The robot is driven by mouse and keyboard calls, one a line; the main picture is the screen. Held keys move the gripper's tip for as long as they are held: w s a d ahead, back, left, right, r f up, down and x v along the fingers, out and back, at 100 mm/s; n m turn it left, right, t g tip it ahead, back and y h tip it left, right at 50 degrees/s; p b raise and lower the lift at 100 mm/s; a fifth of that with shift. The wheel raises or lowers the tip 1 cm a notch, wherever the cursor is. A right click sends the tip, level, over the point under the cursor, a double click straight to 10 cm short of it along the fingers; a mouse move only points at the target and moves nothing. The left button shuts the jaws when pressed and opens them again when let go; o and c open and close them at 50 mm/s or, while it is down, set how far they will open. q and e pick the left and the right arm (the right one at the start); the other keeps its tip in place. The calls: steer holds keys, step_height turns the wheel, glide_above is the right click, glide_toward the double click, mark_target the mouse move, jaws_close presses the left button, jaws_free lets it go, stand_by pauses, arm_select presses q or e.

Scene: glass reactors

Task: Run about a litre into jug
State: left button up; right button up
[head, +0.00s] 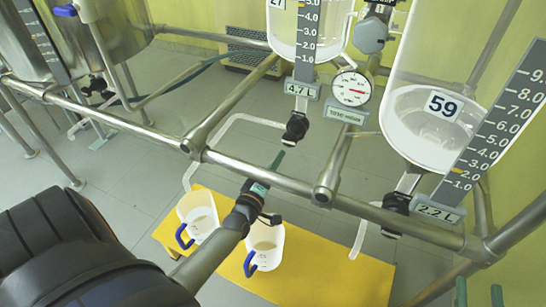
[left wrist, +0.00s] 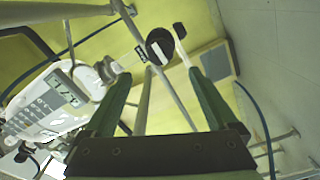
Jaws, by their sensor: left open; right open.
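Two clear jugs with blue handles, the left jug (head: 203,218) and the right jug (head: 266,243), stand on a yellow platform (head: 335,275). Glass vessel 27 (head: 333,35) has a 4.7 L plate and a black valve (head: 296,128) below it. Glass vessel 59 (head: 430,150) has a 2.2 L plate and its own black valve (head: 397,204). My left gripper (head: 275,162) is just below the valve of vessel 27. In the left wrist view its fingers are apart and empty, with a black round fitting (left wrist: 160,45) beyond them. My right gripper (head: 478,293) is open at the bottom right.
A metal rail (head: 265,178) crosses in front of the vessels, close to my left gripper. A pressure gauge (head: 351,88) sits between the vessels. A clear outlet tube (head: 230,125) bends down toward the left jug. Another tube (head: 360,238) hangs right of the right jug.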

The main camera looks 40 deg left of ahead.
mark_target(288, 142)
steer(key=s+a+r+n+t+y+b, duration=0.1)
steer(key=s+r+n+t+y+b, duration=0.15)
steer(key=s+r+n+y, duration=0.35)
steer(key=s+a+r+n+t+y+b, duration=0.15)
steer(key=r+y+b, duration=0.25)
steer(key=r, duration=0.5)
arm_select(q)
steer(key=w+m+b, duration=0.1)
steer(key=w+m, duration=0.2)
steer(key=m, duration=0.2)
steer(key=w+a+m+b, duration=0.1)
steer(key=w+m+b, duration=0.1)
steer(key=w+m, duration=0.2)
steer(key=w+a+m+b, duration=0.1)
steer(key=w+m, duration=0.3)
steer(key=m, duration=0.1)
steer(key=shift+a+f+m, duration=0.15)
steer(key=shift+a+m, duration=0.1)
steer(key=shift+m, duration=0.05)
arm_select(e)
steer(key=shift+m, duration=0.35)
steer(key=f, duration=0.5)
steer(key=shift+w+d+f, duration=0.1)
steer(key=shift+w, duration=0.2)
